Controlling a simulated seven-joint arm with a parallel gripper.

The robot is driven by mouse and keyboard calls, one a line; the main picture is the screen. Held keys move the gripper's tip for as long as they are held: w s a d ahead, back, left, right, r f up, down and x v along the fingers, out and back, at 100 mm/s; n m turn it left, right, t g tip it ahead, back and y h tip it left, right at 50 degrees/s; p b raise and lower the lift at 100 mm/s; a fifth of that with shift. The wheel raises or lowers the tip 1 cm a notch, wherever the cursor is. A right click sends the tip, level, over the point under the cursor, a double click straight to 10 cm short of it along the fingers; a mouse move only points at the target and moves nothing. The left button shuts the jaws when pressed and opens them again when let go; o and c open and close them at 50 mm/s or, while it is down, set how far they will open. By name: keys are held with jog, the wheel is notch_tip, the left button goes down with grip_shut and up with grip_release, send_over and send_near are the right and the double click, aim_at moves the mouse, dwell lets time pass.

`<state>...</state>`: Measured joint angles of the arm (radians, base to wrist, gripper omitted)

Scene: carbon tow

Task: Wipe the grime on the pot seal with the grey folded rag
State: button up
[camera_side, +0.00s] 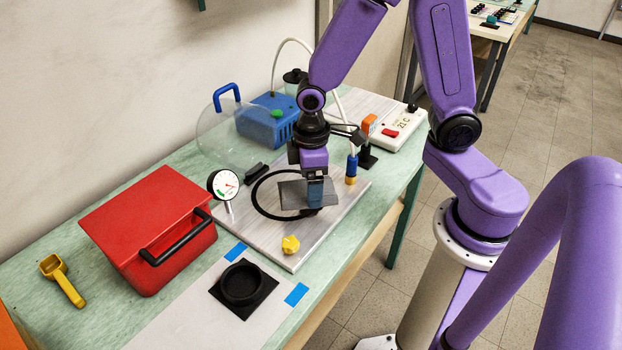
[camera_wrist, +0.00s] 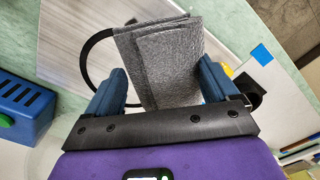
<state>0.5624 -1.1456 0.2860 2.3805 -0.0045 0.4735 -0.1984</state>
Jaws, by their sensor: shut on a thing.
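My gripper (camera_side: 315,193) is shut on the grey folded rag (camera_side: 291,194) and holds it over the right part of the pot seal. The seal is a black ring (camera_side: 255,197) lying on a grey metal plate (camera_side: 262,240). In the wrist view the rag (camera_wrist: 165,60) sits between the blue fingers of my gripper (camera_wrist: 163,88), its folded layers showing. The seal (camera_wrist: 84,62) shows there as a black curve left of the rag. The rag hides part of the ring, and I cannot make out the grime. Whether the rag touches the seal is unclear.
A dial gauge (camera_side: 223,184) stands at the plate's left, a yellow knob (camera_side: 290,244) at its front. A red box (camera_side: 150,225) is left. A black cup (camera_side: 241,283) sits in front. A clear dome (camera_side: 215,135), blue pump (camera_side: 268,120) and white controller (camera_side: 396,128) stand behind.

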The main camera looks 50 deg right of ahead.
jog(key=shift+f, duration=2.4)
jog(key=shift+f, duration=0.65)
jog(key=shift+d, duration=0.1)
jog(key=shift+d, duration=2.15)
jog(key=shift+a, duration=2.2)
jog(key=shift+r, duration=0.1)
jog(key=shift+r, duration=2.5)
jog(key=shift+f, duration=1.95)
